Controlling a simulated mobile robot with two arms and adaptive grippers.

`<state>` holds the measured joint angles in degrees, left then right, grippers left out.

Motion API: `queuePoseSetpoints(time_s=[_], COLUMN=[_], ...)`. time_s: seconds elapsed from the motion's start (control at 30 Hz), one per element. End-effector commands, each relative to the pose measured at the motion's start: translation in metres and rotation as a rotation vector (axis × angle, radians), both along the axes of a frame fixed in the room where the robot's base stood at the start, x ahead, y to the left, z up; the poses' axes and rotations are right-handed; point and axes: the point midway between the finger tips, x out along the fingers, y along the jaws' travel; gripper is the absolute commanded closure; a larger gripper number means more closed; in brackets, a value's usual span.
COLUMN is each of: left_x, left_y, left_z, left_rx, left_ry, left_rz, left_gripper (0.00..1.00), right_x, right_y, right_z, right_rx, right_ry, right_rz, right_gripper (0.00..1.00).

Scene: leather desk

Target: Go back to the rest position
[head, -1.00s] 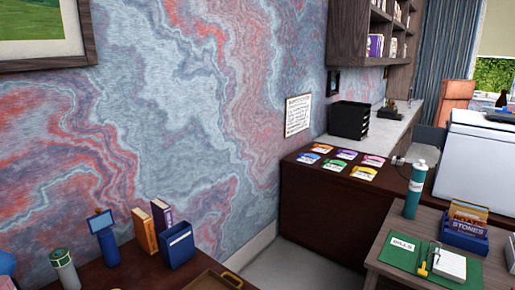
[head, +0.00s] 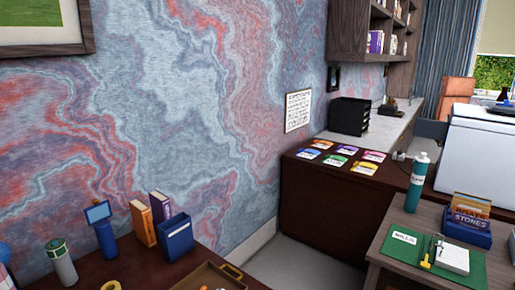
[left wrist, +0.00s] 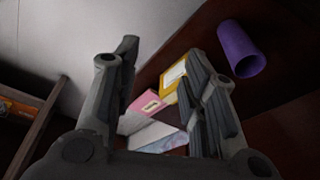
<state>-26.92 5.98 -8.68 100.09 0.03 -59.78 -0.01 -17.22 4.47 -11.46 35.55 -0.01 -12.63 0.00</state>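My left gripper (left wrist: 162,65) shows in the left wrist view with its two fingers apart, and nothing is held between them. Beyond the fingers, a yellow book or box (left wrist: 174,80) and a pink one (left wrist: 150,104) rest by a dark red-brown surface. A purple cup (left wrist: 240,48) lies or stands to the right of the right-hand finger; its pose is unclear. No arm or gripper shows clearly in the head view. My right gripper is in neither view.
In the head view, a blue holder (head: 177,240), two books (head: 143,222) and a wooden tray (head: 222,272) are on the near desk. A teal bottle (head: 416,183) and a green mat (head: 400,262) are on the right table. Floor shows between the desks.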

Motion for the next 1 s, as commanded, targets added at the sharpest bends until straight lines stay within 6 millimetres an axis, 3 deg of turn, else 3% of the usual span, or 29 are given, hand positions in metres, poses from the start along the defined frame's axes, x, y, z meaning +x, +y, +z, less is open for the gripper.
queuePoseSetpoints(time_s=[0.03,0.2,0.5,0.73,1.0], left_x=[-0.007,-0.036,-0.113,-0.168,-0.186], left_y=[0.001,0.005,0.018,0.028,0.032], left_z=[-0.03,-0.107,-0.218,-0.264,-0.273], left_rx=[0.002,0.005,0.012,0.017,0.019], left_ry=[0.016,0.045,0.097,0.124,0.131], left_rz=[-0.002,-0.008,-0.019,-0.027,-0.03], left_gripper=[0.6,0.6,0.6,0.6,0.6], right_x=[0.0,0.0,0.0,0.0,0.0], right_y=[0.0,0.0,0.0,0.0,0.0], right_z=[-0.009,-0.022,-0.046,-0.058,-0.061], right_rx=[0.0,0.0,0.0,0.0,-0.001], right_ry=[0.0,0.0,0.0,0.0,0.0], right_rz=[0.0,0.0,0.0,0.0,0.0], right_gripper=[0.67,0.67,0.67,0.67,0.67])
